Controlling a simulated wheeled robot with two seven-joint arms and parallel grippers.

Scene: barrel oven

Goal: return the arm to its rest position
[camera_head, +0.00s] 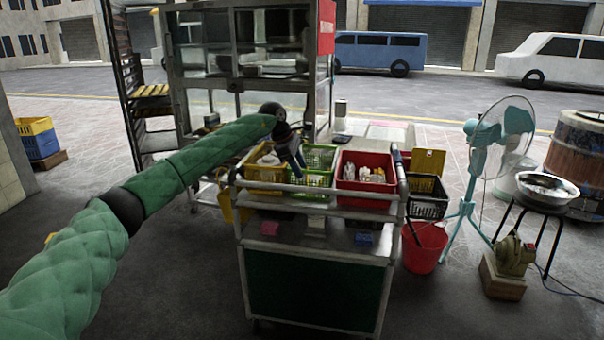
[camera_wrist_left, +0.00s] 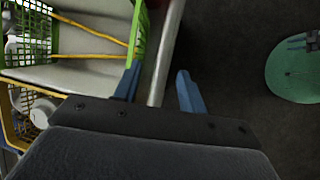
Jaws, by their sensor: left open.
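My left arm, in a green quilted sleeve, reaches in from the left in the head view. My left gripper (camera_head: 293,158) is above the metal cart (camera_head: 312,244), beside the yellow basket (camera_head: 266,176) and the green basket (camera_head: 319,158). In the left wrist view the blue fingers of my left gripper (camera_wrist_left: 157,90) are apart, with nothing seen held between them. The cart's edge rail (camera_wrist_left: 162,68) passes behind the fingers. The green basket (camera_wrist_left: 139,28) is just past the left finger. My right gripper is not in view.
A red bin (camera_head: 367,179) stands on the cart's right side. Past it are a black basket (camera_head: 427,207), a red bucket (camera_head: 425,247) and a teal fan (camera_head: 487,150). A glass cabinet (camera_head: 241,60) stands behind the cart. The floor left of the cart looks clear.

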